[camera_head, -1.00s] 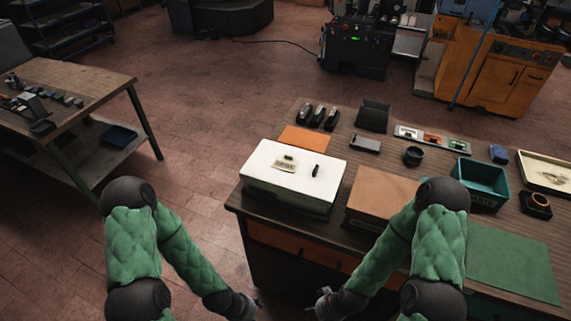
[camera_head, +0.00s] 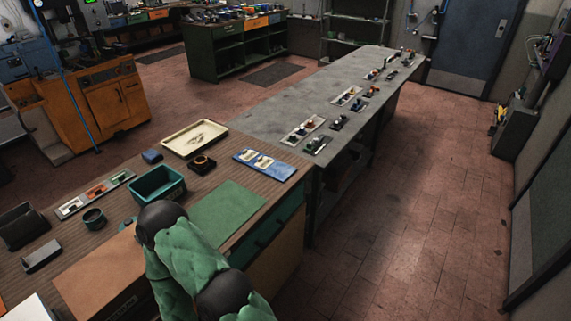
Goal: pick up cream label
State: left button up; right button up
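I cannot single out the cream label for certain. A blue card or tray (camera_head: 265,165) at the right end of the wooden bench carries small pale cream pieces, too small to read. A narrow strip (camera_head: 95,194) at the bench's left holds a whitish, an orange and a green piece. The corner of a white box (camera_head: 30,309) shows at the bottom left; its top is mostly out of frame. My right arm's green-padded links cross the bottom of the view, but its gripper is out of sight. My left gripper is not in view.
A teal bin (camera_head: 156,184), a cream tray (camera_head: 166,142), a dark round holder (camera_head: 202,164) and a green mat (camera_head: 226,216) lie on the bench. A long grey table (camera_head: 262,108) with several small trays extends behind. The floor (camera_head: 420,190) at the right is clear.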

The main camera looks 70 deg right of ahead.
aim_at(263, 163)
jog(key=z, duration=2.05)
jog(key=u, duration=1.2)
jog(key=l+u, duration=0.35)
jog(key=l, duration=1.25)
jog(key=i, duration=0.05)
